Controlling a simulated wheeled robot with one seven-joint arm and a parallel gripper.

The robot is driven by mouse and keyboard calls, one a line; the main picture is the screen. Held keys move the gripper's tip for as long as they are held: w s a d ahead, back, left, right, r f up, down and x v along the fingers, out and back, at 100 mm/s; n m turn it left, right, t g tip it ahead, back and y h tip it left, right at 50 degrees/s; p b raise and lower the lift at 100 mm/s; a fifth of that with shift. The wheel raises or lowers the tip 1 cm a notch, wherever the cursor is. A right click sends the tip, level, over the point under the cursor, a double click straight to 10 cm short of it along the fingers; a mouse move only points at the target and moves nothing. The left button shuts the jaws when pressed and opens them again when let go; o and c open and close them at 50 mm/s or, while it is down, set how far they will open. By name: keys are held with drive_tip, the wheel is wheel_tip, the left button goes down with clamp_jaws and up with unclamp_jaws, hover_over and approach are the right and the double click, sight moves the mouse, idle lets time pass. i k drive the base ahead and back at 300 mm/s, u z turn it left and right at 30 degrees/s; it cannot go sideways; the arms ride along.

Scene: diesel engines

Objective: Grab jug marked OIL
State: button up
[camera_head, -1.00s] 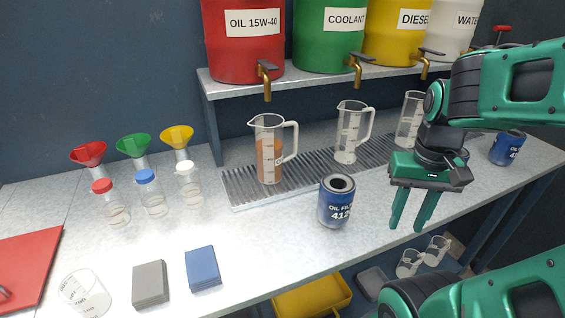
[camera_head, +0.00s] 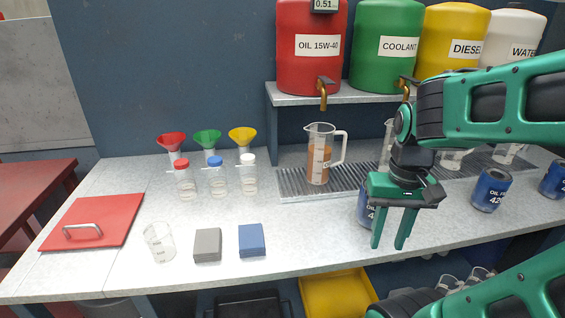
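A clear jug (camera_head: 318,160) with brown liquid in it stands upright on the grated drip tray, under the tap of the red OIL 15W-40 drum. Its handle points right, and any marking on it is too small to read. My gripper (camera_head: 391,243) points down with its two fingers apart and nothing between them. It is right of and nearer than the jug, in front of a blue oil filter can (camera_head: 364,207) that it partly hides. Another clear jug (camera_head: 386,146) is partly hidden behind my arm.
The red drum (camera_head: 310,68), green COOLANT drum (camera_head: 386,68), and yellow and white drums stand on the shelf above. Capped bottles (camera_head: 217,178) and funnels (camera_head: 207,139) are left of the jug. Sponge-like blocks (camera_head: 208,245) and a beaker (camera_head: 158,242) lie in front. More blue cans (camera_head: 491,190) stand right.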

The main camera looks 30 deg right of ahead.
sight(320, 135)
drive_tip(key=u, duration=1.05)
drive_tip(key=k, duration=1.4)
drive_tip(key=z, duration=0.55)
drive_tip(key=i, duration=1.5)
